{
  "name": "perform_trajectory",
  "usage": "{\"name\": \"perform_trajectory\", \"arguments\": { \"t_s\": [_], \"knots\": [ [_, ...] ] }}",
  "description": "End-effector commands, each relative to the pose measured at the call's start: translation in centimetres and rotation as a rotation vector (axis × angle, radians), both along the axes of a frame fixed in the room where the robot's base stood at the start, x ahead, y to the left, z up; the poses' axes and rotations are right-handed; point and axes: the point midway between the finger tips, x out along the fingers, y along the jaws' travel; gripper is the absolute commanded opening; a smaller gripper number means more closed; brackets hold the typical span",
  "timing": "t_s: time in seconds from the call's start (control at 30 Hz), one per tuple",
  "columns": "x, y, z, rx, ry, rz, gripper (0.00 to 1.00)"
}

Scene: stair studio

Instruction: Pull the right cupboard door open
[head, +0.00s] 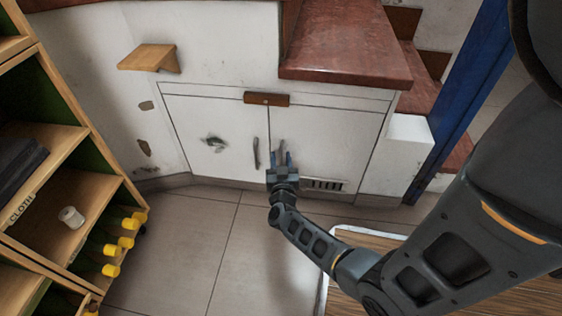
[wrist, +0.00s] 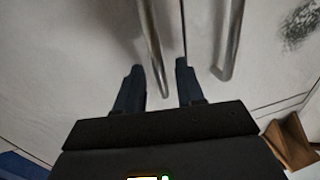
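The right cupboard door (head: 325,143) is white and flush in its frame beside the left door (head: 208,130); both look shut. The right door's slim metal handle (head: 281,146) stands upright near the middle seam. My gripper (head: 282,159) is in front of that handle's lower part, fingers towards the door. In the wrist view, which looks turned upside down, my gripper (wrist: 159,80) is open, with the end of the right handle (wrist: 151,45) showing between its fingers. I cannot tell whether they touch. The left handle (wrist: 231,40) is outside the fingers.
A brown wooden block (head: 267,98) sits above the seam. A vent grille (head: 325,184) is low on the right door. A wooden shelf unit (head: 95,165) stands left, a blue post (head: 465,85) right. The tiled floor (head: 185,240) before the left door is clear.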

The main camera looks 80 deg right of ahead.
Motion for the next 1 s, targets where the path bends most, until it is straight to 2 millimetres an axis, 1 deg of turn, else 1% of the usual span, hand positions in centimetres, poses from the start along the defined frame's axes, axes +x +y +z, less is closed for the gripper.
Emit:
{"name": "perform_trajectory", "arguments": {
  "t_s": [0.13, 0.17, 0.53, 1.0],
  "knots": [
    [0.0, 0.01, 0.03, 0.0, 0.0, 0.0, 0.38],
    [-0.01, 0.02, 0.03, 0.0, 0.0, 0.0, 0.36],
    [0.0, 0.05, 0.01, 0.0, 0.0, 0.001, 0.01],
    [-0.02, 0.06, -0.01, 0.001, 0.0, 0.0, 0.0]
  ]
}}
